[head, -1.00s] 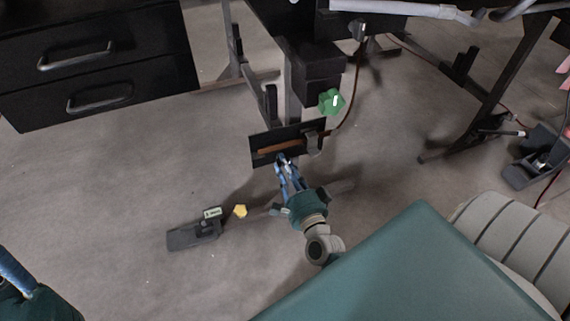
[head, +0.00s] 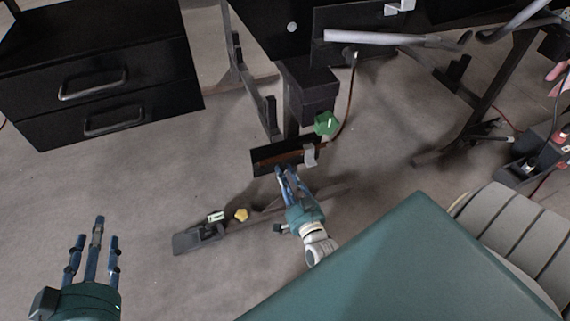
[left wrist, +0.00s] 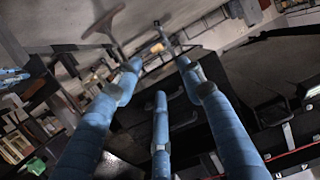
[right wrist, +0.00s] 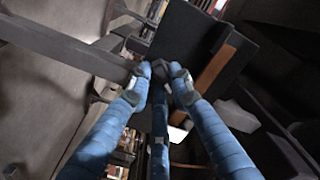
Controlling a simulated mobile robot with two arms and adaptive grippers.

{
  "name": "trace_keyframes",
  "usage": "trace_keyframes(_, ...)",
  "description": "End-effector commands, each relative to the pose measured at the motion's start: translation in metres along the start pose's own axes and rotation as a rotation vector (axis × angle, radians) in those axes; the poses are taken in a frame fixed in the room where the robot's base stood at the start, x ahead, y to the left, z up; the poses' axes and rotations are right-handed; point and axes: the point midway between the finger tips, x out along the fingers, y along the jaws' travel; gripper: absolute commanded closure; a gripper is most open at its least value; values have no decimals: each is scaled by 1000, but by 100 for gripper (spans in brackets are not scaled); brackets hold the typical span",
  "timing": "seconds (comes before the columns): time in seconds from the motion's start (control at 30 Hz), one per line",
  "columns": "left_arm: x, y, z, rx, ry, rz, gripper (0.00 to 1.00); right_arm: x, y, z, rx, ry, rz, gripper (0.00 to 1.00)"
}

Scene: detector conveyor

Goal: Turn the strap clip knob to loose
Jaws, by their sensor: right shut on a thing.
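A dark upright plate (head: 262,160) with a brown strip (head: 285,160) across it stands low under the bench; a grey clip (head: 310,156) sits at its right end. My right gripper (head: 285,171) is at the plate's lower edge. In the right wrist view its fingers (right wrist: 160,78) close around a small dark piece (right wrist: 159,68) in front of the plate (right wrist: 185,35). This piece looks like the strap clip knob, but the fingers mostly hide it and its setting is not readable. My left gripper (head: 94,238) is open and empty at the lower left, fingers spread, far from the plate.
A green knob (head: 326,123) is just above the plate. A yellow knob (head: 241,214) lies near a dark pedal-like base (head: 188,242) on the floor. A black drawer cabinet (head: 95,90) stands at upper left. A teal surface (head: 400,260) fills the lower right.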

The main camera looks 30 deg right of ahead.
Motion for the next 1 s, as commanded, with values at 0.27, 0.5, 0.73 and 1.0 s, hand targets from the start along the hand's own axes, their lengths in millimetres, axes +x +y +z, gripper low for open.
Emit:
trace_keyframes(0.27,-33,-11,87,-1,-393,-23,60,0,-1,-2,-259,-2,2,100)
trace_keyframes(0.5,-70,-16,134,-5,-626,-36,60,-1,-1,-2,-448,-4,2,100)
trace_keyframes(0.73,-96,-19,158,-9,-759,-44,60,-1,-1,-2,-570,-4,1,100)
trace_keyframes(1.0,-111,-21,169,-11,-827,-48,60,-1,0,-2,-636,-4,1,100)
